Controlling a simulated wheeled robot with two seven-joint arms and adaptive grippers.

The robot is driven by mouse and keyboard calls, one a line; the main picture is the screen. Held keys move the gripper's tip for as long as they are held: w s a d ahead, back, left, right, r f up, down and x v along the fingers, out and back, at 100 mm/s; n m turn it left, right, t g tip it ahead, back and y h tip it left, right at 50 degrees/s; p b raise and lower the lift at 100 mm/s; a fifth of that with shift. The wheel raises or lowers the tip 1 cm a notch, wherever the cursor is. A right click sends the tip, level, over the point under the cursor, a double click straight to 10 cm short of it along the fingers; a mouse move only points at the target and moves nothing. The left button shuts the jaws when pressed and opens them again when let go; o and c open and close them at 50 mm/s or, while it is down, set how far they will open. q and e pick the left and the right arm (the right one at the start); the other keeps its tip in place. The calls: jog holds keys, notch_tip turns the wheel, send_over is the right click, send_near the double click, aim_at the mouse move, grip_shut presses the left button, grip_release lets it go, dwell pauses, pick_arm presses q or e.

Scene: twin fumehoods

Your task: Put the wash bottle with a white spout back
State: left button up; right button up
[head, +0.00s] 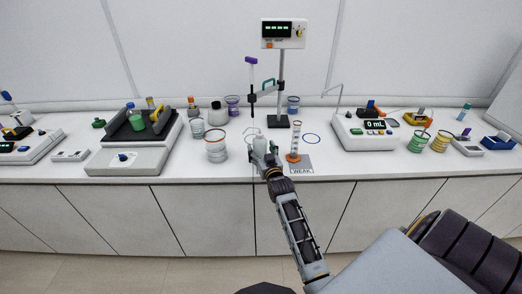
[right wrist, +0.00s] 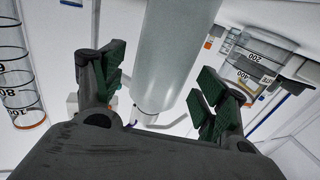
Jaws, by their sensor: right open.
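The wash bottle (head: 259,146), pale and translucent with a thin spout, stands upright on the counter near its front edge in the head view. My right gripper (head: 268,161) is at its near side. In the right wrist view the bottle's pale body (right wrist: 172,50) lies between the two open fingers of the gripper (right wrist: 160,88), with gaps on both sides. The fingers partly hide the lower bottle in the head view. A thin blue ring (head: 311,138) is drawn on the bare counter to the right. My left gripper is not in view.
A graduated cylinder with orange bands (head: 294,143) stands close right of the bottle, behind a "WEAK" label (head: 301,170). A beaker (head: 216,149) is to the left. A stand (head: 281,85) rises behind.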

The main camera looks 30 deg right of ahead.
jog(key=shift+v, duration=3)
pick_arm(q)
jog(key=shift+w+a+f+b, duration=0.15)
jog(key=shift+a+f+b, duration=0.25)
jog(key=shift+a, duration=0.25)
pick_arm(e)
jog(key=v, duration=0.5)
jog(key=shift+s+r, duration=0.1)
jog(key=shift+s, duration=0.05)
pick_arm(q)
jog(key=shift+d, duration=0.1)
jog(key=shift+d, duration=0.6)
